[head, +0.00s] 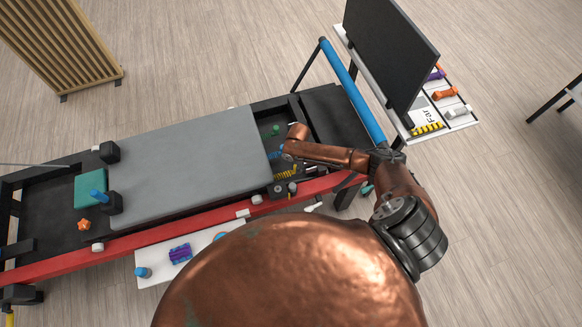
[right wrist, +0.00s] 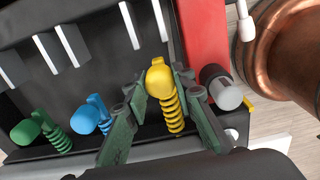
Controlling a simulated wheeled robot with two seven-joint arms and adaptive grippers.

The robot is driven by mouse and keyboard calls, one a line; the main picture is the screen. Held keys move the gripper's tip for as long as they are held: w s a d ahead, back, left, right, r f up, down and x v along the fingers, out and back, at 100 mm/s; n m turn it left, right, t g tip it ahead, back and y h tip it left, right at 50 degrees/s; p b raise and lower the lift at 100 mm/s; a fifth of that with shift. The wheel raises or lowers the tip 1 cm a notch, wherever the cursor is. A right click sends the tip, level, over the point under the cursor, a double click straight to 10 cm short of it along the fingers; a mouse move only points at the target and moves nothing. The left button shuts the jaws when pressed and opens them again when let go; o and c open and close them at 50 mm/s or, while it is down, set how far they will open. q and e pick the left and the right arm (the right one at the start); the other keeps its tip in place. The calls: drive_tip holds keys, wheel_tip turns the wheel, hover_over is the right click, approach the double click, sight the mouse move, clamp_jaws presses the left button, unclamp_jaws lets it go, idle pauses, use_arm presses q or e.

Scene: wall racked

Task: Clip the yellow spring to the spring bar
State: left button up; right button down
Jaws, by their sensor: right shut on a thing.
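The yellow spring (right wrist: 171,108), a coil with a rounded yellow knob and a narrow hook end, stands between the green fingers of my right gripper (right wrist: 160,84), which is shut on it. The spring also shows in the head view (head: 286,174), at the right end of the grey carriage. In the right wrist view its hook end points up the picture beside a white slot (right wrist: 131,25) on the black bar (right wrist: 95,60). I cannot tell whether they touch. My right gripper is mostly hidden behind the copper arm in the head view. My left gripper is not in view.
Blue (right wrist: 91,118) and green (right wrist: 45,133) springs lie left of the yellow one. The red rail (right wrist: 203,35) and a grey-white cylinder (right wrist: 221,88) are close on the right. The grey carriage (head: 190,165) is left of the springs; a blue roller (head: 352,88) is to the right.

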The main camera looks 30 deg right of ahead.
drive_tip(key=shift+s+d, duration=0.25)
drive_tip(key=shift+d, duration=0.7)
drive_tip(key=shift+s+d, duration=0.2)
drive_tip(key=shift+d, duration=0.7)
drive_tip(key=c, duration=1.5)
unclamp_jaws()
drive_tip(key=shift+a, duration=0.1)
drive_tip(key=shift+c, duration=0.2)
wheel_tip(320, 180, up, 19)
drive_tip(key=p, duration=0.8)
